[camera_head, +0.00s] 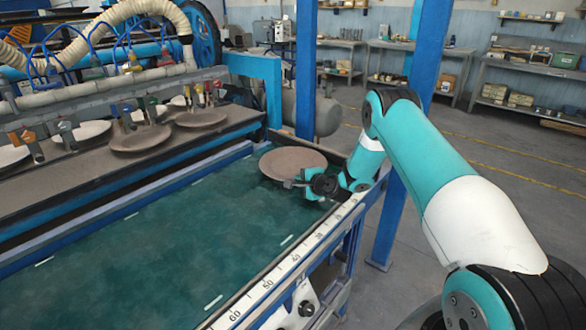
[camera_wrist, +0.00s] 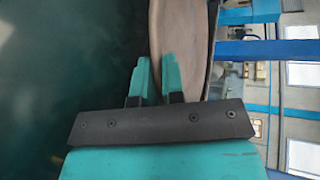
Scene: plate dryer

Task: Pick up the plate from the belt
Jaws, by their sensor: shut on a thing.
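A brown round plate (camera_head: 291,162) is at the far end of the green belt (camera_head: 130,250), near the right rail. My gripper (camera_head: 296,184) is at the plate's near edge, coming from the right. In the wrist view the plate (camera_wrist: 187,40) stands upright in the picture, and the two teal fingers of my gripper (camera_wrist: 157,75) close on its rim, one on each side. The head view does not clearly show whether the plate touches the belt. The fingertips are partly hidden there by the gripper body.
A ruler-marked rail (camera_head: 278,272) runs along the belt's right edge. On the left, a shelf (camera_head: 90,172) carries several plates (camera_head: 141,139) under hoses. A blue post (camera_head: 306,70) stands behind the belt's far end. The near belt is clear except for small white marks.

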